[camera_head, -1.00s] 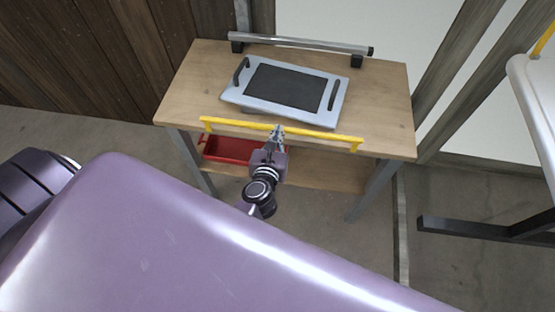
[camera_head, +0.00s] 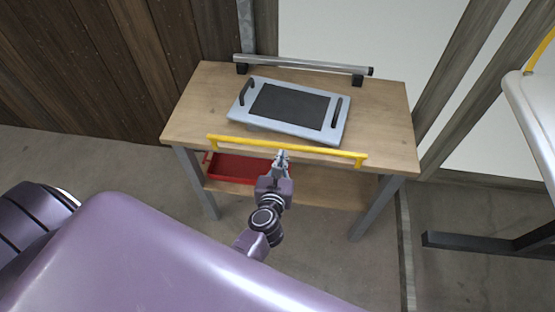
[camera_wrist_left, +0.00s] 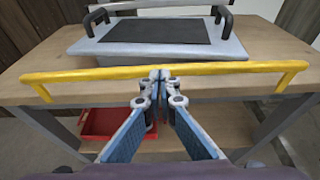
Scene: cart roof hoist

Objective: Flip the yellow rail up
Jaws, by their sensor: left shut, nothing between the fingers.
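The yellow rail (camera_head: 310,149) runs along the front edge of a wooden table (camera_head: 395,135), with a bent end at each side. It spans the left wrist view (camera_wrist_left: 225,69) just beyond my fingers. My left gripper (camera_head: 282,156) is in front of the rail near its middle, fingertips close together and empty. In the left wrist view the fingertips (camera_wrist_left: 162,76) meet at the rail's lower edge; I cannot tell whether they touch it. My right gripper is not in view.
A grey tray with a black mat (camera_head: 291,107) lies on the table behind the rail. A metal bar (camera_head: 302,65) stands at the table's back. A red bin (camera_head: 238,168) is on the lower shelf. A white surface with a yellow rail (camera_head: 535,100) is at far right.

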